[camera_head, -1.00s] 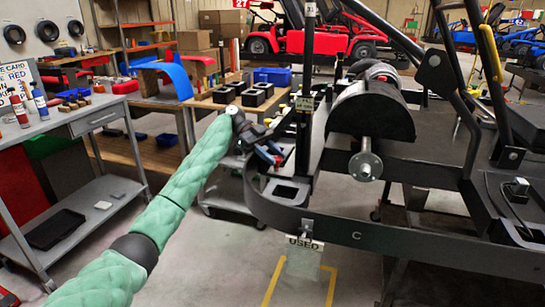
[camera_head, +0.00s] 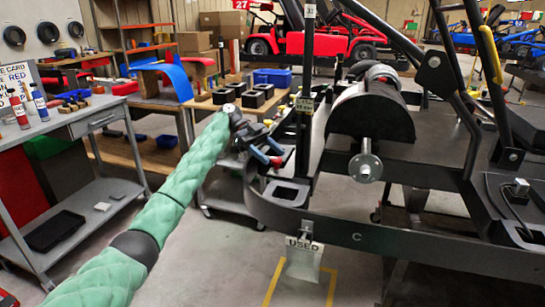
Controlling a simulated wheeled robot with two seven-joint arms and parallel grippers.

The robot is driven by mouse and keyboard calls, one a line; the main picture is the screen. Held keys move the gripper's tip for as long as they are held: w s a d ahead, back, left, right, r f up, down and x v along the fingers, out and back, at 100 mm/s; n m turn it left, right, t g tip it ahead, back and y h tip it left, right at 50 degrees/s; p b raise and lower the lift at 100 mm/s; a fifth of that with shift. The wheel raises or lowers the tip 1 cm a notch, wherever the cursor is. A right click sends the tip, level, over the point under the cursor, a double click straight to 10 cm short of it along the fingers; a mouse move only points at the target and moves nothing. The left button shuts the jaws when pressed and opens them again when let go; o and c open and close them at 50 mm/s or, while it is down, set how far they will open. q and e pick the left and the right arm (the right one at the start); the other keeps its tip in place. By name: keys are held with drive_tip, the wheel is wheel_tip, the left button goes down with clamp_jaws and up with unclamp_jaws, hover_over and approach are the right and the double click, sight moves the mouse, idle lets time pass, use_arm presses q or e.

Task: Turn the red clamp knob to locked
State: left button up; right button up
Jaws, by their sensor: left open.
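The red clamp knob (camera_head: 277,162) shows as a small red patch just past the fingertips of my left gripper, near the left end of the black kart frame (camera_head: 400,240). My left gripper (camera_head: 273,154) has blue fingers and is open. It is close to the knob, and its fingers partly hide it. I cannot tell whether they touch it or which way the knob is turned. My right gripper is not in view.
A black upright post (camera_head: 305,110) stands just right of my left gripper. A "USED" tag (camera_head: 303,262) hangs under the frame's front edge. A grey workbench (camera_head: 95,112) with bottles is at left. Black blocks (camera_head: 255,97) sit on a table behind.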

use_arm(q)
drive_tip(key=v, duration=0.6)
drive_tip(key=shift+w, duration=0.1)
